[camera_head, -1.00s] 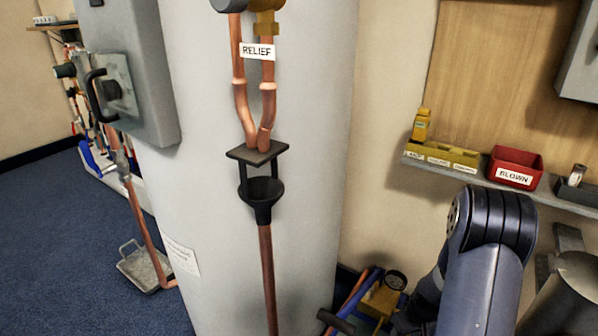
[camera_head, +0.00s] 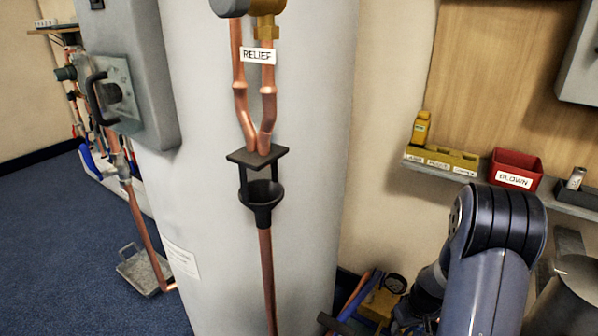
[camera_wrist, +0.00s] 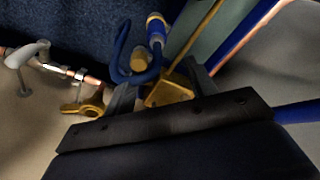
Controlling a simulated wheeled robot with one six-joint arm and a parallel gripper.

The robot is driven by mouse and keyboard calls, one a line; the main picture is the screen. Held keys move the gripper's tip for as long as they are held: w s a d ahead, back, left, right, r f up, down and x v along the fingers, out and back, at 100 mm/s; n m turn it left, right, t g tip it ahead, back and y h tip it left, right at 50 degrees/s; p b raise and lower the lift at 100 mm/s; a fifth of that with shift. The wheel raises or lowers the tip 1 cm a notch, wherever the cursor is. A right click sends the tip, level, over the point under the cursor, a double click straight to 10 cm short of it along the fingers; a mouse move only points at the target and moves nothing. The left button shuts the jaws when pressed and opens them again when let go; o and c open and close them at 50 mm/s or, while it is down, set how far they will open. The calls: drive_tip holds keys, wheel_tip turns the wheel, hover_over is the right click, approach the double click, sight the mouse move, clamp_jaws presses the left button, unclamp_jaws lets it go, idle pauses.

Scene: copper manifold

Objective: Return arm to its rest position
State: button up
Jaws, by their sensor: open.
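My arm (camera_head: 490,265) stands at the lower right of the head view, bent, with its forearm running down and left to the bottom edge. My gripper's jaws are not clear there. In the wrist view my gripper (camera_wrist: 162,86) shows as two grey fingers set apart in front of a dark bar, with nothing clearly held between them. A yellow part (camera_wrist: 168,92) and a blue hooked piece (camera_wrist: 135,62) lie beyond the fingers; their distance is hard to judge.
A large grey cylinder (camera_head: 330,150) with copper pipes and a black tundish (camera_head: 262,195) stands left of my arm. A shelf (camera_head: 470,177) with a red bin (camera_head: 515,169) is behind the arm. A metal pan (camera_head: 140,270) is on the blue floor at left.

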drive_tip(key=shift+r+p, duration=0.9)
drive_tip(key=shift+r, duration=0.6)
